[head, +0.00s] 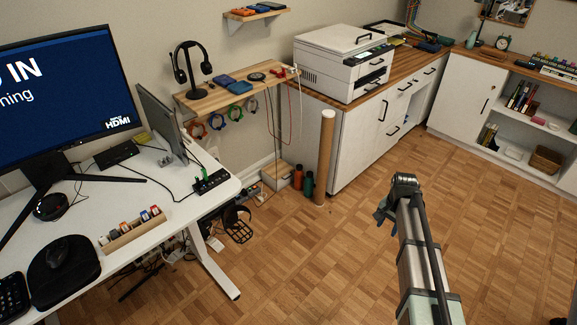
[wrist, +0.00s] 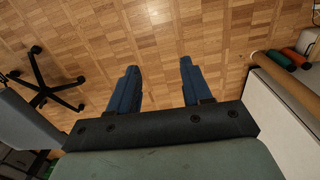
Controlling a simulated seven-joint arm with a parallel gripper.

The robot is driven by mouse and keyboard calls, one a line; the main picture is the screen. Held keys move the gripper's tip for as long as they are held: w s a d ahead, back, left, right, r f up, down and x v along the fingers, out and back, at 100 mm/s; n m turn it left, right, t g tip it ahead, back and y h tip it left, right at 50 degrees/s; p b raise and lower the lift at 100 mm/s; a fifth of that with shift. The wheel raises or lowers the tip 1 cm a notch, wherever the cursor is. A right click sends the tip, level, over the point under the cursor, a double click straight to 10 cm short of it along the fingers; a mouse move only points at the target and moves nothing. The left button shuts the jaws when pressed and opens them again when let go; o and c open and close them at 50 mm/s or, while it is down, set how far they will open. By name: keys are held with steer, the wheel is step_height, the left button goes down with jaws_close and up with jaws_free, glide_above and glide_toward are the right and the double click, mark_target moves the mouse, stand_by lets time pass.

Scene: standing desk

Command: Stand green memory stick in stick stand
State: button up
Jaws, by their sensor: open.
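A small green object (head: 203,173), which looks like the green memory stick, stands upright at a black block (head: 212,183) with a cable near the right edge of the white desk. I cannot tell whether it is plugged in. A wooden rack (head: 135,234) on the front of the desk holds several small coloured pieces; it looks like the stick stand, but its slots are too small to make out. My gripper (head: 383,217) is over the floor, well right of the desk. In the wrist view my gripper (wrist: 158,84) is open and empty, with only floor between its blue fingers.
The desk (head: 150,276) also bears a monitor (head: 60,90), a thin upright panel (head: 160,120), a mouse (head: 57,254) and cables. A cardboard tube (head: 325,155) stands by the white cabinet. A wooden shelf (head: 222,92) holds headphones. Open floor lies between my arm and the desk.

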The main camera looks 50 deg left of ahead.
steer(key=s+a+r, duration=0.2)
steer(key=a, duration=0.6)
steer(key=s+a+r, duration=0.2)
steer(key=a, duration=0.7)
step_height(320, 180, up, 15)
glide_above(203, 169)
steer(key=shift+d, duration=0.1)
steer(key=shift+f, duration=0.2)
steer(key=shift+f, duration=4.4)
steer(key=shift+c, duration=0.3)
